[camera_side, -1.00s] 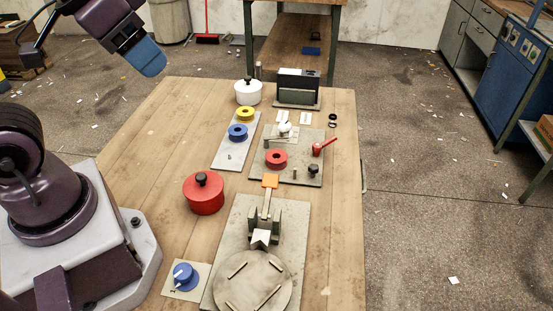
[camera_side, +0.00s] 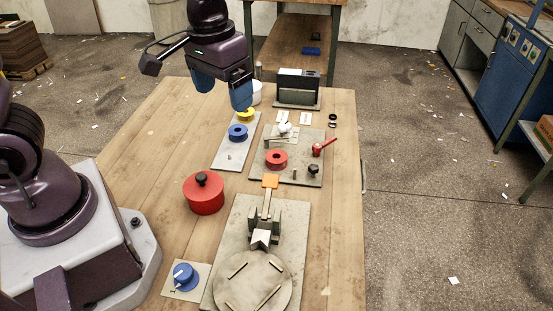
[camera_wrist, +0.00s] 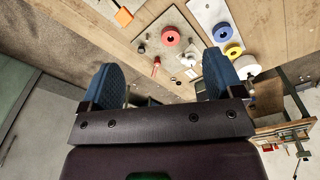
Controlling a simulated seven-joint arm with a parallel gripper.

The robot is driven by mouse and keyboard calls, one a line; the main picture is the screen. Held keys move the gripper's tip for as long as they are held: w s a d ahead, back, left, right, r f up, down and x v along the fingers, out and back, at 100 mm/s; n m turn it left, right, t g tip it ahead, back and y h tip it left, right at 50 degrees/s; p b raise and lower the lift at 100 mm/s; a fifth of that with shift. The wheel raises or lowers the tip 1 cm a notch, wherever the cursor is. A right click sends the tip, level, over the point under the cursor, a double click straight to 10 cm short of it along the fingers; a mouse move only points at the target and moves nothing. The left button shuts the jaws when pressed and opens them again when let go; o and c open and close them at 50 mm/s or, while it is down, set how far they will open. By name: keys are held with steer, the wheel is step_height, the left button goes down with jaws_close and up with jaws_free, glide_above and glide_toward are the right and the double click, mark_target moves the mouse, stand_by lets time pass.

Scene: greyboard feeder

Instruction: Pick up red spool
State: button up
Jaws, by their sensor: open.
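The red spool (camera_side: 276,158) lies flat on the grey fixture board (camera_side: 305,178) right of the middle of the bench; its hole faces up. In the wrist view the red spool (camera_wrist: 171,37) shows beyond my fingers, towards the top. My gripper (camera_side: 222,92) has blue fingers spread apart with nothing between them. It is in the air above the back left part of the bench, behind and to the left of the red spool and well above it. In the wrist view my gripper (camera_wrist: 160,88) shows both blue fingers wide apart.
A blue spool (camera_side: 238,132) and a yellow spool (camera_side: 246,115) sit on a narrow plate left of the board. A red lidded pot (camera_side: 204,194), a red-handled lever (camera_side: 324,147) and a dark box-like machine (camera_side: 298,87) stand nearby.

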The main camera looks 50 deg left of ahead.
steer(key=w+a+f+n+g+y, duration=0.1)
steer(key=w+f+n+y, duration=0.1)
steer(key=w+f+n, duration=0.7)
steer(key=n+t, duration=0.1)
steer(key=n, duration=0.1)
glide_above(277, 159)
steer(key=f, duration=1)
steer(key=shift+w+a+f, duration=0.1)
steer(key=shift+w+f, duration=0.1)
steer(key=shift+w, duration=0.1)
steer(key=f, duration=0.5)
steer(key=shift+a, duration=0.3)
steer(key=shift+c, duration=0.3)
steer(key=c, duration=0.9)
